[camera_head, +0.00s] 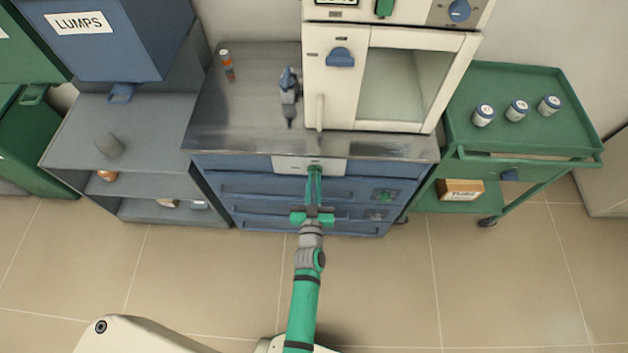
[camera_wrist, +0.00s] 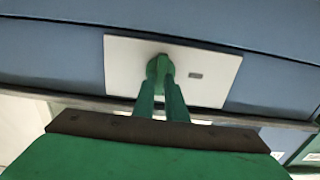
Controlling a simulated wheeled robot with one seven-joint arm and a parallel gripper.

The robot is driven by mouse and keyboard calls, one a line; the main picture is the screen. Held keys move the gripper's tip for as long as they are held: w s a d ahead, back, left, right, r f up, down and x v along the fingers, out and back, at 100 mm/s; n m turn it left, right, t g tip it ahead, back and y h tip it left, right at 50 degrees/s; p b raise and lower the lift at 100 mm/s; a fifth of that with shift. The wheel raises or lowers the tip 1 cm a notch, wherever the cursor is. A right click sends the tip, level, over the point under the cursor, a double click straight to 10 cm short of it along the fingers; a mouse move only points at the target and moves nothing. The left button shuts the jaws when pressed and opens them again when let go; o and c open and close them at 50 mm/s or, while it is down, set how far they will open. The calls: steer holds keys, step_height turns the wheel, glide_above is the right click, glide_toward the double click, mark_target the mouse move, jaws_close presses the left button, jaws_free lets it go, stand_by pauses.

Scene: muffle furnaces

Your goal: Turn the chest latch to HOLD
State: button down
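The chest (camera_head: 262,185) is blue with several drawers under a grey metal top. A pale latch plate (camera_head: 283,163) sits at its upper front edge; it also shows in the wrist view (camera_wrist: 125,70). A small dark green latch knob (camera_wrist: 160,64) is at the plate's middle. My gripper (camera_head: 314,171) reaches the plate from the front. In the wrist view its two green fingers (camera_wrist: 161,82) are close together, with their tips on either side of the knob, and appear shut on it. A small mark (camera_wrist: 196,75) right of the knob is unreadable. The tips partly hide the knob.
A white furnace (camera_head: 335,95) stands on the chest top, with a grey-blue tool (camera_head: 289,90) and an orange-capped tube (camera_head: 227,66) to its left. A grey shelf (camera_head: 75,135) is at left, a green cart (camera_head: 545,115) at right. The floor in front is clear.

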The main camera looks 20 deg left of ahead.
steer(key=n, duration=1.7)
steer(key=shift+s+a+f+n, duration=0.15)
steer(key=shift+a+f+n, duration=0.25)
stand_by(0.4)
steer(key=c, duration=1.8)
jaws_free()
